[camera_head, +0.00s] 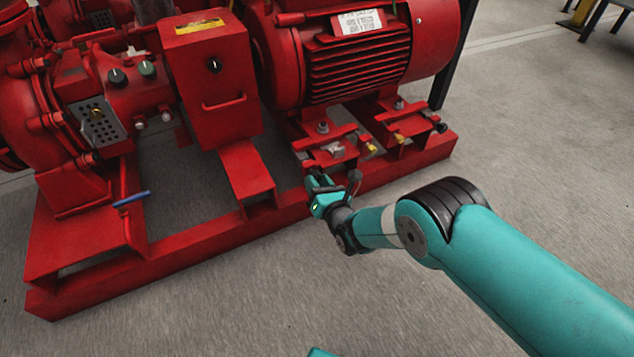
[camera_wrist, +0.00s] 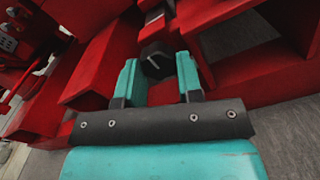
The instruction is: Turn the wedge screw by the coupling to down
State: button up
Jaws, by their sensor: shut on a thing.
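The wedge screw by the coupling is a dark knob (camera_wrist: 155,60) with a pale line on its face, seen in the wrist view. My gripper (camera_wrist: 157,72) has one teal finger on each side of this knob and is shut on it. In the head view my gripper (camera_head: 318,186) is at the near edge of the red motor base, on the side toward the coupling guard (camera_head: 215,85). There the gripper largely hides the knob. The pale line runs slanted across the knob in the wrist view; its exact reading is too small to tell.
The red motor (camera_head: 355,55) stands above the motor feet. Brass-coloured fittings (camera_head: 371,148) sit along the base to the right of my gripper. A blue-handled lever (camera_head: 132,199) sticks out at the left.

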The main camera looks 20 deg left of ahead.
jog(key=shift+d, duration=0.1)
jog(key=o, duration=0.9)
jog(key=shift+p+v, duration=8.7)
jog(key=shift+p, duration=2.6)
jog(key=shift+w, duration=0.1)
